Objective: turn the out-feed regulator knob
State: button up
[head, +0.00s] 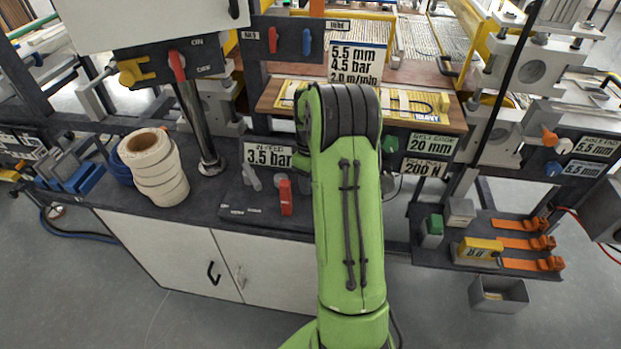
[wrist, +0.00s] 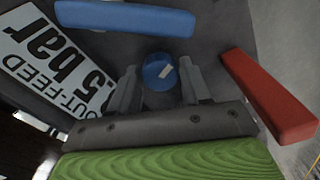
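The blue round out-feed regulator knob (wrist: 158,72), with a short white mark on its face, shows in the wrist view. My gripper (wrist: 159,72) has one grey finger on each side of the knob. The fingers stand apart with the knob between them, and narrow gaps seem to show beside it. Contact is hard to judge. A white label (wrist: 50,62) reading "OUT-FEED" and ".5 bar" lies to the left, partly cut off. In the head view my green arm hides the knob and my gripper.
In the wrist view a blue bar (wrist: 125,17) lies above the knob and a red bar (wrist: 268,97) to its right. In the head view a 3.5 bar label (head: 268,156), a red handle (head: 286,198) and stacked rolls (head: 153,168) stand left of my arm.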

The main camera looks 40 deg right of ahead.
jog(key=c, duration=0.6)
jog(key=shift+c, duration=0.2)
jog(key=shift+m, duration=0.4)
jog(key=m+p, duration=0.1)
jog(key=m, duration=0.2)
jog(key=shift+r+m, duration=0.1)
jog(key=shift+m, duration=0.2)
jog(key=shift+m+p, duration=0.35)
jog(key=shift+m, duration=1.85)
jog(key=o, duration=1.1)
